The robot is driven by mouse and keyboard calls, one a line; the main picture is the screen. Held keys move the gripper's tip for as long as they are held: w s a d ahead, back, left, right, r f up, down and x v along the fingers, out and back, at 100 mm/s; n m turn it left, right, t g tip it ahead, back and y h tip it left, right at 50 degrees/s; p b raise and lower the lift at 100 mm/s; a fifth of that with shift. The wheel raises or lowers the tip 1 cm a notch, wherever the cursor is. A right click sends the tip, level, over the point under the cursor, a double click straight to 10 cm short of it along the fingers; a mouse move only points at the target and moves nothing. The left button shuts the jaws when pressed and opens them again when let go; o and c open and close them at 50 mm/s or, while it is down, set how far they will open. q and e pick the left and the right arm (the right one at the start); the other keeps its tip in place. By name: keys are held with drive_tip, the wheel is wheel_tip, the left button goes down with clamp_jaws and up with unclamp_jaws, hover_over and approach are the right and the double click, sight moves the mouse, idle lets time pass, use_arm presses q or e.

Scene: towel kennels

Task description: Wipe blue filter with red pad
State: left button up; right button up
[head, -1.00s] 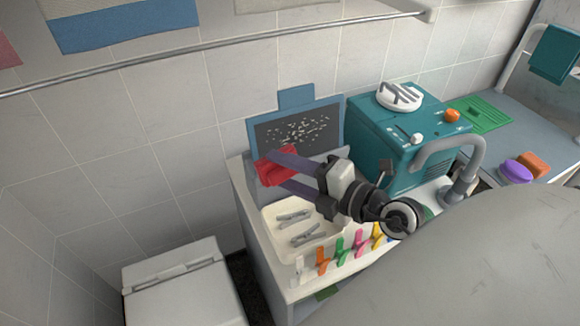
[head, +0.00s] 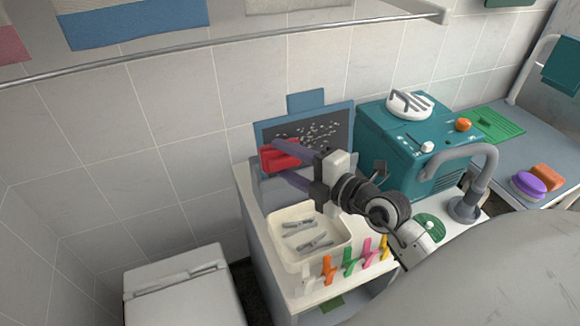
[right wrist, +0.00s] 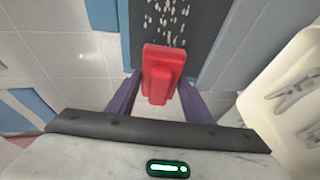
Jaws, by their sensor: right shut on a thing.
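The blue filter (head: 303,100) stands upright against the wall at the back of the counter. Its dark mesh (head: 330,130) carries many pale specks, which also show in the right wrist view (right wrist: 168,20). My right gripper (head: 287,163) is shut on the red pad (head: 279,157) and holds it at the lower left of the mesh. In the right wrist view the red pad (right wrist: 160,75) sits between the two purple fingers. I cannot tell whether the pad touches the mesh. My left gripper is not in view.
A cream tray (head: 292,262) with grey clothespins stands in front of the filter. Coloured clips (head: 347,262) line its near side. A teal machine (head: 400,150) stands right of the filter, with a grey tap (head: 468,175) beside it. A white bin (head: 180,290) is at the lower left.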

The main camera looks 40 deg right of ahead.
drive_tip(key=shift+w+d+f, duration=0.1)
drive_tip(key=shift+w+d, duration=0.05)
drive_tip(key=shift+w, duration=0.35)
drive_tip(key=shift+w+d+f, duration=0.1)
drive_tip(key=shift+w, duration=0.4)
idle(0.7)
drive_tip(key=shift+d, duration=0.1)
